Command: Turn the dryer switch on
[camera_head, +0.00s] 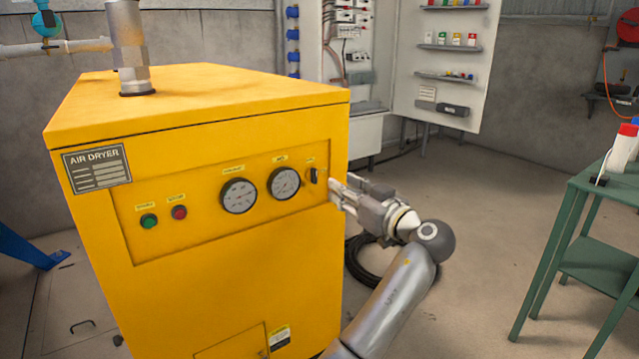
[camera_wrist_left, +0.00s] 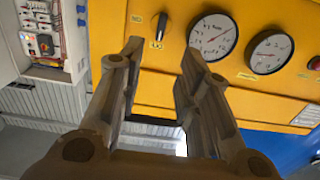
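The dryer switch is a small black knob (camera_head: 314,175) at the right end of the control panel on the yellow air dryer (camera_head: 240,290). Its handle looks roughly upright in the head view. In the left wrist view the switch (camera_wrist_left: 161,27) lies just beyond and between the fingertips. My left gripper (camera_head: 334,188) is at the right front edge of the dryer, close to the right of the switch. Its two fingers (camera_wrist_left: 162,52) are apart with nothing between them. Whether a fingertip touches the panel I cannot tell. My right gripper is not in view.
Two round gauges (camera_head: 239,195) (camera_head: 284,183) sit left of the switch, with green (camera_head: 149,221) and red (camera_head: 179,212) buttons farther left. A green table (camera_head: 590,185) stands at the right. A black coiled hose (camera_head: 362,265) lies on the floor behind my arm. An open electrical cabinet (camera_head: 385,120) is behind.

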